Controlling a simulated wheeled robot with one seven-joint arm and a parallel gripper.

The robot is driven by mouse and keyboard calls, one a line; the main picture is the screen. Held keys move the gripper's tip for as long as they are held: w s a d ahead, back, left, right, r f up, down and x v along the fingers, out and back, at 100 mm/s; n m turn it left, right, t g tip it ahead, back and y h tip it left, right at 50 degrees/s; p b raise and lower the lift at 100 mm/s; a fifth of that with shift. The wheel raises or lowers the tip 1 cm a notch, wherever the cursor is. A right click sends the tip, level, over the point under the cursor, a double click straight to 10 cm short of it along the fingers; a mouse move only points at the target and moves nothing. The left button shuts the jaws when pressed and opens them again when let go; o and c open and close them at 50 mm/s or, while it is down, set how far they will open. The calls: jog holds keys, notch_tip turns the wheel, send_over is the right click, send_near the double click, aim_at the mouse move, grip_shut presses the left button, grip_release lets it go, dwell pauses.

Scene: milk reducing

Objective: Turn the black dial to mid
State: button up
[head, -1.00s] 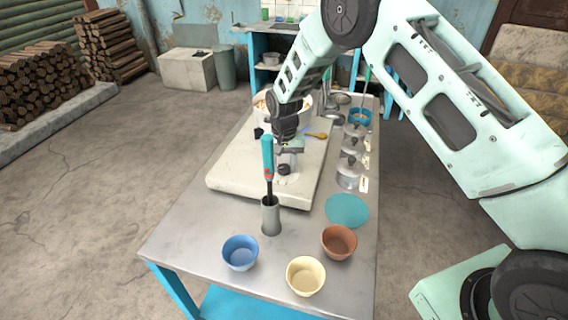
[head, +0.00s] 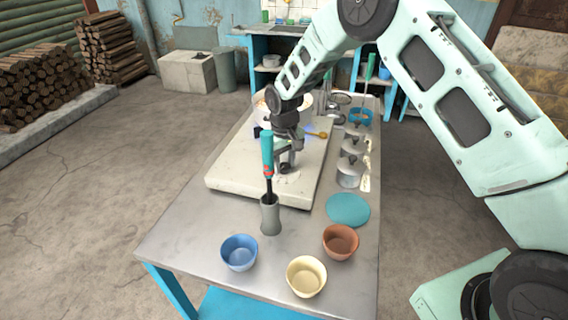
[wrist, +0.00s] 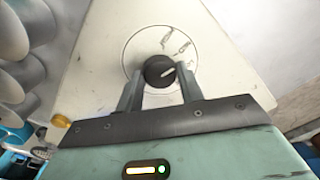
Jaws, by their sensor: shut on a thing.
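The black dial (wrist: 159,71) sits on a round marked plate (wrist: 140,43) on the cream stove block (head: 230,172). A light pointer mark shows on its face, towards its right side in the wrist view. The dial also shows in the head view (head: 285,168), partly hidden by my gripper. My gripper (wrist: 160,82) is shut on the dial, with one finger on each side of it. In the head view my gripper (head: 287,158) comes down on the front part of the block.
A grey holder (head: 270,215) with a teal-handled tool (head: 267,155) stands just in front of the block. Blue (head: 239,252), cream (head: 306,276) and brown (head: 340,241) bowls stand at the table's front. Lidded pots (head: 351,170) line the right side. A pot stands behind my gripper.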

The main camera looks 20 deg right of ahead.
aim_at(284, 165)
jog(key=shift+r+n, duration=0.1)
jog(key=shift+n, duration=0.4)
jog(key=o, duration=1)
notch_tip(284, 165, up, 17)
jog(key=b, duration=0.2)
jog(key=shift+r+b, duration=0.2)
jog(key=shift+b, duration=0.2)
